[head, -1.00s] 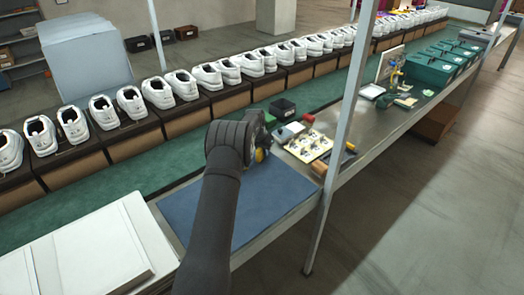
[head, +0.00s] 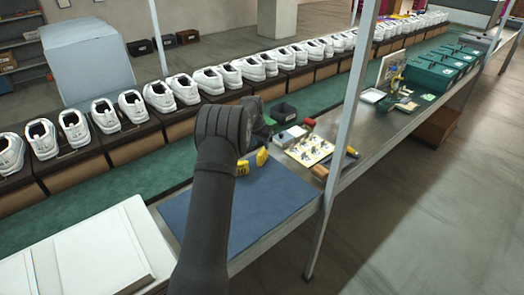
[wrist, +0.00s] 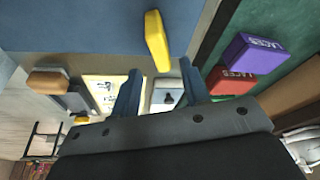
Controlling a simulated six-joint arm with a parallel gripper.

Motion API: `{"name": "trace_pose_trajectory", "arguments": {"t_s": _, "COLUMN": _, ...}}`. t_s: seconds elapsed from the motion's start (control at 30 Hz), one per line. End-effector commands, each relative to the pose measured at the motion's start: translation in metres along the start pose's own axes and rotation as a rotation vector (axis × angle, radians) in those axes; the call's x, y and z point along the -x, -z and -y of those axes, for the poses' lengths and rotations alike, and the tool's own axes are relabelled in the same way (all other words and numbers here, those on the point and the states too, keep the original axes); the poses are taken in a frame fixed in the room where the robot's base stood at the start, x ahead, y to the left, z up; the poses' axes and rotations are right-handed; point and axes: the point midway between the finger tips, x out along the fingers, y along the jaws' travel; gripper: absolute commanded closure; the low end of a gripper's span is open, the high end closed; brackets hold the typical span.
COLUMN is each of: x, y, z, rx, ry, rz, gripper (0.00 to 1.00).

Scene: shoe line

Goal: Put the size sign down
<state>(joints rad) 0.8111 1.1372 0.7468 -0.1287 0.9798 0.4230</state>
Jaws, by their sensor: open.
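The size sign, a yellow piece with dark marks (head: 243,168), is on the blue mat (head: 275,195) in the head view, partly hidden by my arm. A second yellow patch shows just right of it; I cannot tell whether both are one piece. In the wrist view a yellow block (wrist: 157,40) sits at the mat's edge, beyond my fingertips and apart from them. My gripper (wrist: 160,80) is open, with nothing between its two blue fingers. In the head view my wrist hides most of the fingers.
A yellow-handled tool (head: 351,152) lies at the bench edge. Purple and red LACES boxes (wrist: 250,52) show in the wrist view. White shoes line the conveyor behind.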

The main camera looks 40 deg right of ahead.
Motion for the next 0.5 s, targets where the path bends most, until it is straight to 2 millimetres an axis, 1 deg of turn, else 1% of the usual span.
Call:
{"name": "trace_pose_trajectory", "arguments": {"t_s": 0.03, "x": 0.01, "y": 0.0, "z": 0.0, "rx": 0.0, "ry": 0.0, "rz": -0.001, "gripper": 0.58}}
{"name": "trace_pose_trajectory", "arguments": {"t_s": 0.1, "x": 0.02, "y": 0.0, "z": 0.0, "rx": 0.0, "ry": 0.001, "rz": -0.001, "gripper": 0.58}}
{"name": "trace_pose_trajectory", "arguments": {"t_s": 0.2, "x": 0.03, "y": 0.0, "z": 0.0, "rx": 0.0, "ry": 0.0, "rz": -0.001, "gripper": 0.58}}
{"name": "trace_pose_trajectory", "arguments": {"t_s": 0.3, "x": 0.035, "y": 0.0, "z": 0.0, "rx": 0.0, "ry": 0.0, "rz": 0.001, "gripper": 0.58}}
{"name": "trace_pose_trajectory", "arguments": {"t_s": 0.5, "x": 0.037, "y": 0.0, "z": 0.0, "rx": 0.0, "ry": 0.0, "rz": 0.001, "gripper": 0.58}}
